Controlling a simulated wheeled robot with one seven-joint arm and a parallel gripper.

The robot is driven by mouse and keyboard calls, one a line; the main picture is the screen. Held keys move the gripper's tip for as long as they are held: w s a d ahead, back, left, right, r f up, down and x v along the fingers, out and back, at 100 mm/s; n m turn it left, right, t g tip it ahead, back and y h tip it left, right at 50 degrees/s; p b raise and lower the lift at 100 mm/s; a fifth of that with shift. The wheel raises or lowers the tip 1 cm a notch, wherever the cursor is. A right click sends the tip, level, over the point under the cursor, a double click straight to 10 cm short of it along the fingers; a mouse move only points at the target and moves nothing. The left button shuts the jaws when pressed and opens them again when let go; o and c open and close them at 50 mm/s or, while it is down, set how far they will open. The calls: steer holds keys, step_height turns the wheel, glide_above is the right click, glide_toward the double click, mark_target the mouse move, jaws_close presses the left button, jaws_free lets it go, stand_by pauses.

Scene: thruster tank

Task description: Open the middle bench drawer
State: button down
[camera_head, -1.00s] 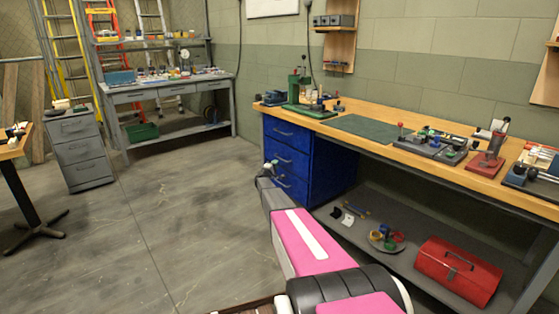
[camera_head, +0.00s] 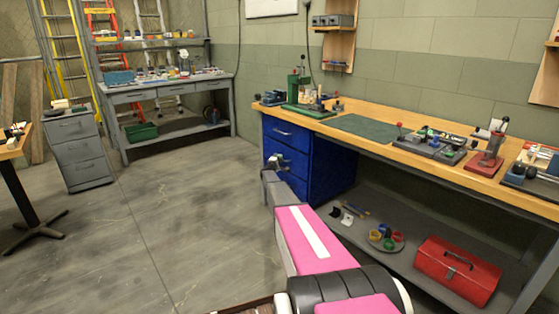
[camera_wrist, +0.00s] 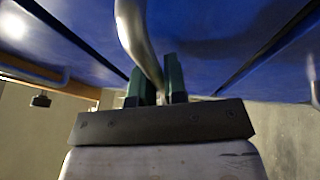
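The blue drawer unit (camera_head: 330,170) stands under the left end of the wooden workbench, with its drawers stacked one above another. The middle drawer (camera_head: 294,161) looks flush with the others in the head view. My gripper (camera_head: 275,163) is at its front. In the wrist view, the curved metal handle (camera_wrist: 136,35) of a blue drawer front (camera_wrist: 215,40) runs down between the two dark green fingers of my gripper (camera_wrist: 160,82). The fingers are close together, with the handle filling the narrow gap. My gripper and arm partly hide the lower drawers in the head view.
The bench top (camera_head: 385,124) holds a green mat, tools and small parts. The lower shelf (camera_head: 365,236) carries a red toolbox (camera_head: 459,270) and a plate of coloured rings (camera_head: 386,239). The floor (camera_head: 185,220) left of the drawers is clear. A grey cabinet (camera_head: 77,150) stands at far left.

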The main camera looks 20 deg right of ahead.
steer(key=shift+s+a, duration=0.1)
steer(key=s+a, duration=0.4)
steer(key=a, duration=0.7)
steer(key=s+a, duration=0.4)
steer(key=a, duration=0.6)
steer(key=s+a, duration=0.3)
steer(key=a, duration=0.8)
steer(key=shift+s+a, duration=0.35)
steer(key=shift+s, duration=0.05)
steer(key=c, duration=1.4)
jaws_free()
steer(key=shift+c, duration=0.2)
steer(key=v, duration=1)
steer(key=shift+s+a+f, duration=0.15)
steer(key=shift+s+a, duration=0.1)
steer(key=shift+a, duration=0.05)
